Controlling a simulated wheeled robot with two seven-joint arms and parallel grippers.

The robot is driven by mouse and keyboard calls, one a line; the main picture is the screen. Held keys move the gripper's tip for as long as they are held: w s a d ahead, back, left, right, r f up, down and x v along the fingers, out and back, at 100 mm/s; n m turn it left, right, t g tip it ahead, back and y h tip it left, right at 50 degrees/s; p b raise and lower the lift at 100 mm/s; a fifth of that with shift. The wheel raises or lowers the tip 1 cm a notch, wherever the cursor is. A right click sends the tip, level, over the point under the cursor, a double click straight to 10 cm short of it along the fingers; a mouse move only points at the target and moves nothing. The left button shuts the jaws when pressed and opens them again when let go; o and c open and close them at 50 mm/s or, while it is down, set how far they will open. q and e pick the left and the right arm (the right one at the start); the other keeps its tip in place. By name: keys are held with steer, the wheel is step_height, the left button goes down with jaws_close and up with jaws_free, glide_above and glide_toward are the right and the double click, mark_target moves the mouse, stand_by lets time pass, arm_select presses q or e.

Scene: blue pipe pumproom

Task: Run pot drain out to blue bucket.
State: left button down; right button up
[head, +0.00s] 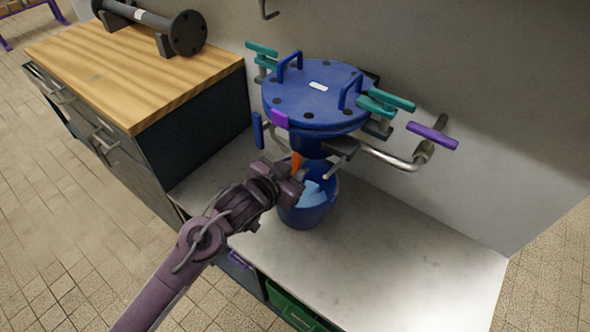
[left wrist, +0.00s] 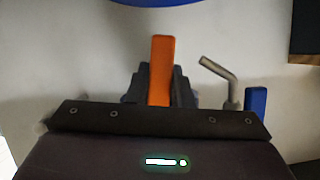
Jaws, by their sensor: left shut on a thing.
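The pot (head: 315,95) is a blue round vessel with a bolted lid, mounted above the white counter. An orange handle (head: 297,160) shows under its near side, and it stands upright in the left wrist view (left wrist: 161,65). My left gripper (head: 294,175) is shut on the orange handle; its dark fingers flank the handle in the left wrist view (left wrist: 160,92). The blue bucket (head: 305,217) stands on the counter below the pot, partly behind my gripper. A light blue surface shows inside it. The drain outlet is hidden. My right gripper is not in view.
Teal handles (head: 390,100) and a purple-handled pipe (head: 432,135) stick out beside the pot. A wooden-topped cabinet (head: 130,75) with a dark flanged pipe (head: 150,22) stands at left. The counter (head: 420,260) is clear at right.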

arm_select(q)
steer(key=shift+f+m+y+b, duration=0.15)
steer(key=shift+m+y+b, duration=0.15)
steer(key=shift+m, duration=0.3)
steer(key=shift+m+t+b, duration=0.3)
steer(key=shift+m+t, duration=0.2)
steer(key=shift+m, duration=0.1)
steer(key=shift+m+t+y, duration=0.4)
steer(key=shift+m+y, duration=0.2)
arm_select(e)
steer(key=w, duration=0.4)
arm_select(q)
steer(key=shift+w+a+r+m+t, duration=0.1)
steer(key=shift+r+m+t, duration=0.2)
steer(key=shift+m, duration=0.3)
steer(key=m+t+y+p, duration=0.1)
steer(key=m+p, duration=0.1)
steer(key=m, duration=0.1)
steer(key=shift+r+m+t+p, duration=0.1)
steer(key=shift+m+t+p, duration=0.45)
steer(key=shift+p, duration=0.2)
steer(key=shift+m+t+p, duration=0.65)
steer(key=shift+m+p, duration=0.3)
steer(key=shift+m, duration=0.8)
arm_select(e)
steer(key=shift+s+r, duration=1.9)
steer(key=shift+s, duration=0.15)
